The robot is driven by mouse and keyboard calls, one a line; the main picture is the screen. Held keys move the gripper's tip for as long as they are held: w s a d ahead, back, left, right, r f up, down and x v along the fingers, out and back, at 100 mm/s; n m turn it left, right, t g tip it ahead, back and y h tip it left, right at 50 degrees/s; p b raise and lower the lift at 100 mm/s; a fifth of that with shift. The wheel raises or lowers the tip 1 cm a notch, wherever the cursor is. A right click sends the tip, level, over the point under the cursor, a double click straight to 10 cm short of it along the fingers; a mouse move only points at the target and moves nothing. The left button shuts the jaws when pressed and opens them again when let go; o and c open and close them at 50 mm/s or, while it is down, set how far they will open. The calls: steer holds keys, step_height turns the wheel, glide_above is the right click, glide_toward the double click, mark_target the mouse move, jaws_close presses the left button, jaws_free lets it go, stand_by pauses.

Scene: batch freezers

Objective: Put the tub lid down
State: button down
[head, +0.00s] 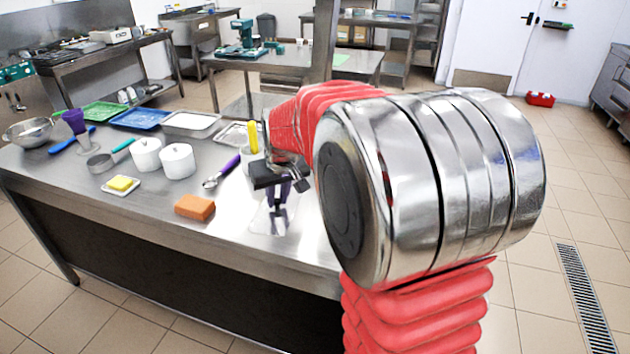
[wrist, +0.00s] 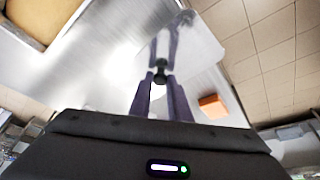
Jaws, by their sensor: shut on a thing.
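A pale, see-through tub lid (head: 262,222) with rounded corners lies flat below my gripper, near the front edge of the steel table (head: 130,215). My gripper (head: 279,209) points down at it. In the wrist view my gripper (wrist: 160,76) has its dark fingers shut on a small dark knob in the middle of the lid (wrist: 202,45). The lid looks level and very close to the tabletop; I cannot tell whether it touches it. The lid's far edges blend into the shiny steel.
An orange block (head: 195,207) lies left of the lid. Farther left are a purple-handled scoop (head: 222,172), two white pots (head: 178,161) and a butter dish (head: 121,185). Trays (head: 190,123) and a yellow-handled tool (head: 253,138) are behind. Bare steel lies along the front left.

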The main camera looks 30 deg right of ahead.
steer(key=w+a+f+n, duration=0.1)
steer(key=a+f, duration=0.1)
steer(key=a, duration=0.5)
steer(key=w+a+f, duration=0.1)
steer(key=a+f, duration=0.2)
steer(key=a, duration=0.4)
steer(key=shift+f+n+y, duration=0.25)
steer(key=shift+n+y, duration=0.15)
steer(key=shift+a, duration=0.1)
